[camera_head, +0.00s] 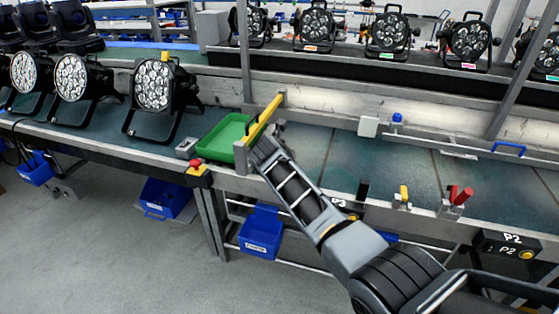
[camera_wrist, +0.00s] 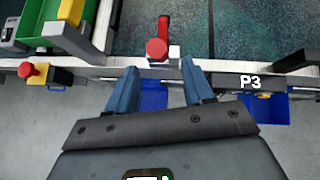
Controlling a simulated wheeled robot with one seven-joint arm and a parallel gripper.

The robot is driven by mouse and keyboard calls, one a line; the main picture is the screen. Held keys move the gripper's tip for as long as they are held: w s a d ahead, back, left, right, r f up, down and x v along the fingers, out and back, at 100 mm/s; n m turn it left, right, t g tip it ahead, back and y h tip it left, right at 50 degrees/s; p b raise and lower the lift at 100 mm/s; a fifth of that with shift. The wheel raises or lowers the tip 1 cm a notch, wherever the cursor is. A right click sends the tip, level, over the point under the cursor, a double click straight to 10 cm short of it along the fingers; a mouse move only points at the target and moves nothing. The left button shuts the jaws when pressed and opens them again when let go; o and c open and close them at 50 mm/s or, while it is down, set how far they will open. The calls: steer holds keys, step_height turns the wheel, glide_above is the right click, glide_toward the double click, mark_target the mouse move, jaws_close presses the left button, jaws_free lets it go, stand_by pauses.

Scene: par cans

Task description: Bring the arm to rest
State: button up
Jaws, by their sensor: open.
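My gripper (camera_head: 268,140) is at the end of my outstretched arm, at the front edge of the workbench, just right of a green tray (camera_head: 222,138). In the wrist view my gripper (camera_wrist: 159,68) has its two blue-grey fingers spread apart, with nothing held between them. A red-topped lever (camera_wrist: 157,48) on the bench edge shows beyond the gap between the fingertips. I cannot tell how far it is from them. In the head view the lever is hidden by my gripper.
A yellow-topped rail (camera_head: 266,116) stands beside the tray. A red button (camera_head: 195,166) is on the bench edge to the left. Several par cans (camera_head: 152,86) stand on the left bench. Blue bins (camera_head: 262,232) hang below.

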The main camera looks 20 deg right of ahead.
stand_by(0.4)
